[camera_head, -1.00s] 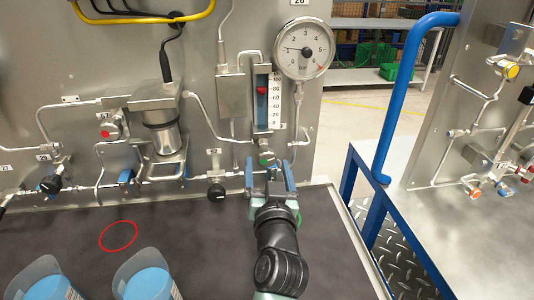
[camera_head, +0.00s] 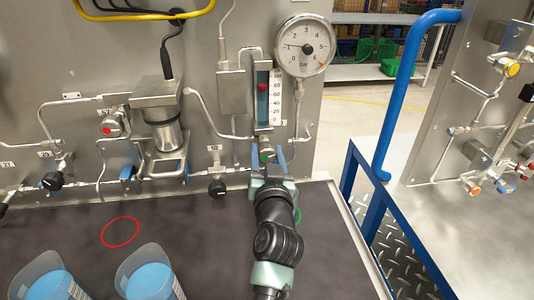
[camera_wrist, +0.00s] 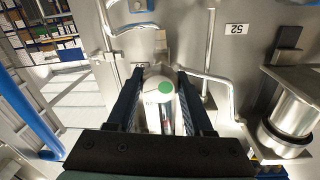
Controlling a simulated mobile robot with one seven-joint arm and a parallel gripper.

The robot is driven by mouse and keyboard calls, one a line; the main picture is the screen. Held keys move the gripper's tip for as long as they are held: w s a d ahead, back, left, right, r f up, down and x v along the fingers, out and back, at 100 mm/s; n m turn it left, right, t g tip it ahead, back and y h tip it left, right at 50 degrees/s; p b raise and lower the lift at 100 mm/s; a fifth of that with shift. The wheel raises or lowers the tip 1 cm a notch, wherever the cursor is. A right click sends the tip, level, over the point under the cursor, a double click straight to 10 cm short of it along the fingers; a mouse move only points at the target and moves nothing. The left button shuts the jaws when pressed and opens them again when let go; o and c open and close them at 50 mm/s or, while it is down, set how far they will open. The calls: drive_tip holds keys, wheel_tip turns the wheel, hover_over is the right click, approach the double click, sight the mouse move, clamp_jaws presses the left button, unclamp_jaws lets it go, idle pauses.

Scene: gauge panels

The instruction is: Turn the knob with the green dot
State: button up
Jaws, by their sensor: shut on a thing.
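The knob with the green dot (camera_head: 267,154) sits on the steel panel, below the column meter with the red float. In the wrist view the round pale knob (camera_wrist: 153,80) shows its green dot right of its middle. My gripper (camera_head: 268,162) reaches up to the panel with one blue finger on each side of the knob. In the wrist view my gripper (camera_wrist: 160,98) has its dark fingers shut on the knob's left and right sides. The knob's lower part is partly hidden between the fingers.
A round gauge (camera_head: 304,46) is above right of the knob. A black knob (camera_head: 217,188) is to the left, and a red-dotted knob (camera_head: 108,129) is farther left. Two blue-topped containers (camera_head: 150,279) stand at the front left. A blue rail (camera_head: 400,95) rises at the right.

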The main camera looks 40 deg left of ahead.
clamp_jaws()
drive_tip(key=shift+m+p, duration=0.55)
drive_tip(key=shift+m, duration=1.35)
drive_tip(key=o, duration=1)
unclamp_jaws()
drive_tip(key=shift+c, duration=0.2)
drive_tip(key=b+v, duration=0.2)
drive_tip(key=v, duration=1.1)
drive_tip(key=shift+r, duration=0.25)
drive_tip(key=shift+w, duration=0.1)
